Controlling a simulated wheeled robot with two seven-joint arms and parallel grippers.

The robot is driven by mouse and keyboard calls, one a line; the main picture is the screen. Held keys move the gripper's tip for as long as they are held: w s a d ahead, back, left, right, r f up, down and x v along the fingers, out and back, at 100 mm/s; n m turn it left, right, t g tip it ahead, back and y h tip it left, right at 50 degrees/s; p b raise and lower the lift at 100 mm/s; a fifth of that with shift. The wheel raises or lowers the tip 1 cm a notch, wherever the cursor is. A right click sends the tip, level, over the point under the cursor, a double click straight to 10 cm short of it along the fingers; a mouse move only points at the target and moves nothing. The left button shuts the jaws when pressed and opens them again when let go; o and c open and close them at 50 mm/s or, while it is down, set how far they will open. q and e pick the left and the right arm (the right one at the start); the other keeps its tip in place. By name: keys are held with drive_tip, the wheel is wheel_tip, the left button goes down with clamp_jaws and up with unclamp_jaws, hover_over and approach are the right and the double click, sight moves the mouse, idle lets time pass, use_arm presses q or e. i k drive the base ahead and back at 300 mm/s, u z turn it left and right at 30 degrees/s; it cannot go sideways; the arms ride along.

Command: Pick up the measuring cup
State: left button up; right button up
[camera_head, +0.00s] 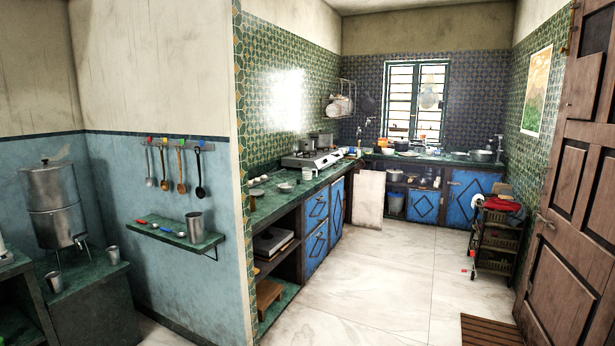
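I cannot tell for certain which thing is the measuring cup. A plain metal cup (194,227) stands upright on the small green wall shelf (160,233) at the left. Two smaller metal cups, one lower left (54,282) and one beside it (113,255), stand on the dark green counter by the steel water dispenser (54,205). Small dishes (286,187) lie on the long counter, too small to make out well. Neither of my grippers is in view.
A gas hotplate (312,159) sits on the long green counter (303,196) over blue cabinets. Ladles hang from a wall rack (178,143). The tiled floor (385,285) is clear in the middle. A rolling cart (497,240) and a wooden door (572,190) stand at the right.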

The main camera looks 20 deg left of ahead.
sight(306, 172)
drive_tip(key=z, duration=0.15)
drive_tip(key=i, duration=0.9)
drive_tip(key=z, duration=0.25)
drive_tip(key=i, duration=2.3)
drive_tip(key=u, duration=0.55)
drive_tip(key=i, duration=2.35)
drive_tip(key=u, duration=0.6)
